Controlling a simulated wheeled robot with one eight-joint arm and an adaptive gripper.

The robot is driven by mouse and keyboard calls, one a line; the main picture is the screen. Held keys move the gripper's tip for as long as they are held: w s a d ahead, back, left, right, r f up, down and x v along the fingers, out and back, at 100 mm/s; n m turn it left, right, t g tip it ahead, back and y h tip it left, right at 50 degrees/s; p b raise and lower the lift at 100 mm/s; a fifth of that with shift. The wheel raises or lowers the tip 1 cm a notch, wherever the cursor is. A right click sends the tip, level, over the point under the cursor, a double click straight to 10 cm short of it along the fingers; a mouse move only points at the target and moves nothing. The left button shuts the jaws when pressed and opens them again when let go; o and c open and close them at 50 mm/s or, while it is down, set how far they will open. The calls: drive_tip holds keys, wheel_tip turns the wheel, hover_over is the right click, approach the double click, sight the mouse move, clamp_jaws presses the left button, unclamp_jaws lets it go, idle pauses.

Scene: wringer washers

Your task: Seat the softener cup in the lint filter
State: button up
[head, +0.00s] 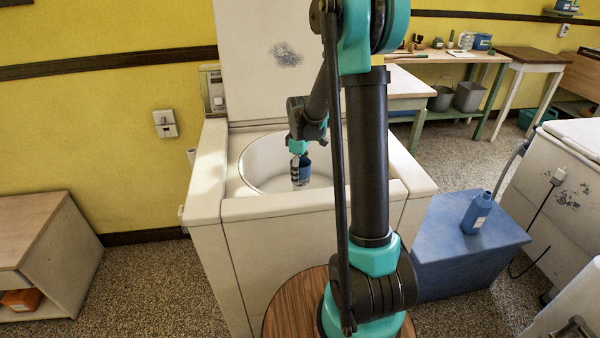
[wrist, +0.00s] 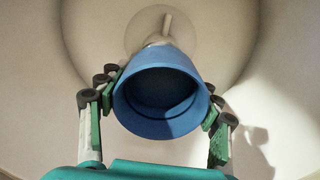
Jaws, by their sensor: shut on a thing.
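The softener cup (wrist: 160,128) is blue, round and hollow, with its open mouth toward the wrist camera. My gripper (wrist: 160,105) is shut on it, with a finger on each side. In the head view, my gripper (head: 300,168) hangs inside the open washer tub (head: 262,182) with the blue cup (head: 305,164) in it. In the wrist view, a pale post (wrist: 155,36) shows beyond the cup at the tub's centre, partly hidden by it. I cannot tell whether this is the lint filter, or whether the cup touches it.
The pale washer (head: 285,212) has its lid (head: 270,60) raised behind the tub. The tub wall surrounds my gripper. At right, a blue bottle (head: 477,213) stands on a blue box (head: 440,235). A low cabinet (head: 35,240) is at left. Open floor (head: 130,285) lies between cabinet and washer.

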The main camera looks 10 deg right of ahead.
drive_tip(key=o, duration=1.3)
drive_tip(key=shift+o, duration=0.5)
drive_tip(key=shift+o, duration=1)
drive_tip(key=shift+r, duration=3.5)
